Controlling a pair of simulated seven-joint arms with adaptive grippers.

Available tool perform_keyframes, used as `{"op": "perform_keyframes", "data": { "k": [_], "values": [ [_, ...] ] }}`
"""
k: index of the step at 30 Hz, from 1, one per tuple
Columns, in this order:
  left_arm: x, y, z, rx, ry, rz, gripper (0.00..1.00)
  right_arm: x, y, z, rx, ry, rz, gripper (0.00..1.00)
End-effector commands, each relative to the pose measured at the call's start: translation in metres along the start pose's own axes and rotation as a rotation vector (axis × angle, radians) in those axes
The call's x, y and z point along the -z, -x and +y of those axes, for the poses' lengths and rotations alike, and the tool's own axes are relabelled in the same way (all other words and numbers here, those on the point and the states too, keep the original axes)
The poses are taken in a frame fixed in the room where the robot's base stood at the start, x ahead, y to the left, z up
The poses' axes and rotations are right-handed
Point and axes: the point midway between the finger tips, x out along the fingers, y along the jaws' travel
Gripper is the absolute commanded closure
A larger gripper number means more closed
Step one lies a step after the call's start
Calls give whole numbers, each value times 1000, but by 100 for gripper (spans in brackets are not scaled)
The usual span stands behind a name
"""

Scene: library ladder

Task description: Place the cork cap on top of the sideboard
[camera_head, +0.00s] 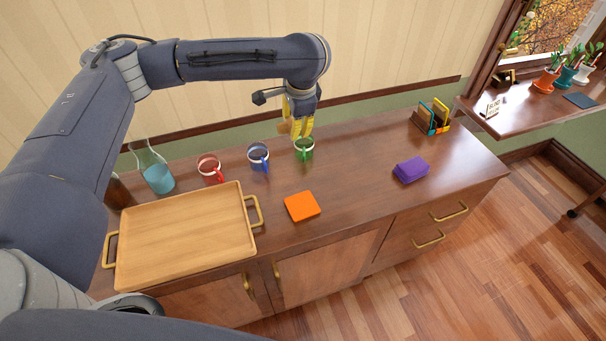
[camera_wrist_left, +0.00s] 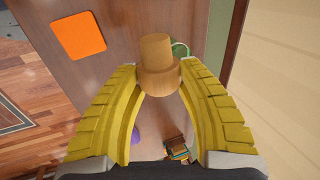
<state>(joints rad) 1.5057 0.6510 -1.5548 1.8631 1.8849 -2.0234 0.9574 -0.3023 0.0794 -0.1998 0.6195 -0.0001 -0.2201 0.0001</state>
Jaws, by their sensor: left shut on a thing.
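The cork cap (camera_wrist_left: 158,62) is a tan, stepped cylinder held between the yellow fingertips of my left gripper (camera_wrist_left: 158,82), which is shut on it. In the head view my left gripper (camera_head: 298,122) hangs over the back part of the sideboard (camera_head: 365,185), just above the green mug (camera_head: 304,149). In the left wrist view the cork cap is apart from the sideboard top (camera_wrist_left: 125,60) and partly covers the green mug (camera_wrist_left: 180,50). My right gripper is not in view.
A wooden tray (camera_head: 187,238), a carafe (camera_head: 153,167), a red mug (camera_head: 210,168) and a blue mug (camera_head: 258,156) stand on the left half. An orange square (camera_head: 302,206), a purple stack (camera_head: 411,170) and a file holder (camera_head: 431,118) lie further right. Bare top lies between them.

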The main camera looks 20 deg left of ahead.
Motion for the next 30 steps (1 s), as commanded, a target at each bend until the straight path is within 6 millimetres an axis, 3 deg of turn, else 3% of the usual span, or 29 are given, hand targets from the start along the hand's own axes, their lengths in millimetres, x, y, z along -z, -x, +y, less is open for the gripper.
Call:
{"op": "perform_keyframes", "data": {
  "k": [18, 24, 30],
  "values": [
    [-1, -118, 40, -3, -6, -1, 83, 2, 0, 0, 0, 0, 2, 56],
    [-1, -140, 46, -2, -6, 0, 83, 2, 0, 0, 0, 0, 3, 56],
    [-1, -146, 48, -2, -6, 2, 83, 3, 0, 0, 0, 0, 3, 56]
  ]
}}
